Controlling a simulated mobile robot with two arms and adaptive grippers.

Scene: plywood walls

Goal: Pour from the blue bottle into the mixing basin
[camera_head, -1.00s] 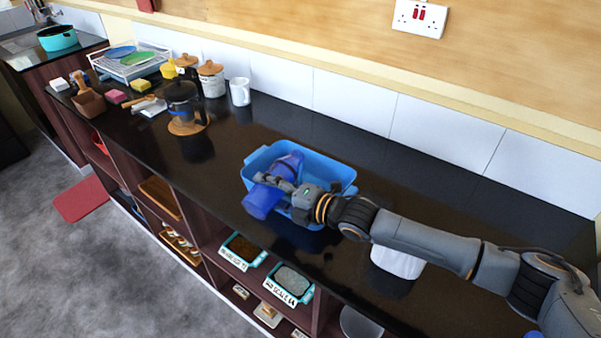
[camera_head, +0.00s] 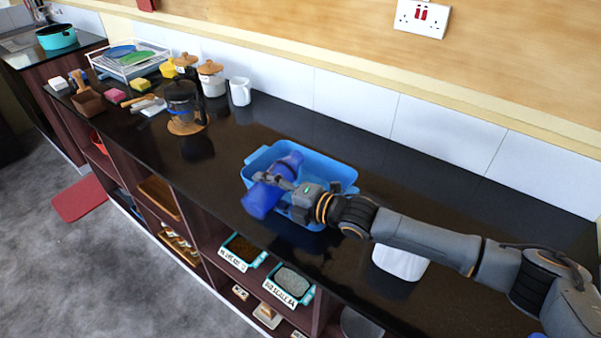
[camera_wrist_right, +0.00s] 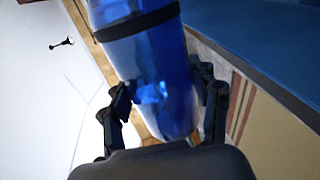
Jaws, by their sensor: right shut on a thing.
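The blue bottle (camera_head: 262,198) is held tilted over the light blue mixing basin (camera_head: 335,172), which stands on the black counter. My right gripper (camera_head: 283,184) is shut on the bottle. One end of the bottle points toward the back of the basin, and the other sticks out past its front left rim. In the right wrist view, the blue bottle (camera_wrist_right: 150,70) with a dark band sits between the two fingers (camera_wrist_right: 165,95). I cannot see any liquid flowing, and the basin's inside is partly hidden by the bottle and gripper. My left gripper is not in view.
A white container (camera_head: 400,262) stands under my right forearm. A coffee press (camera_head: 182,102), lidded jars (camera_head: 211,79) and a white mug (camera_head: 240,91) stand left of the basin. The counter behind the basin is clear. Open shelves lie below the front edge.

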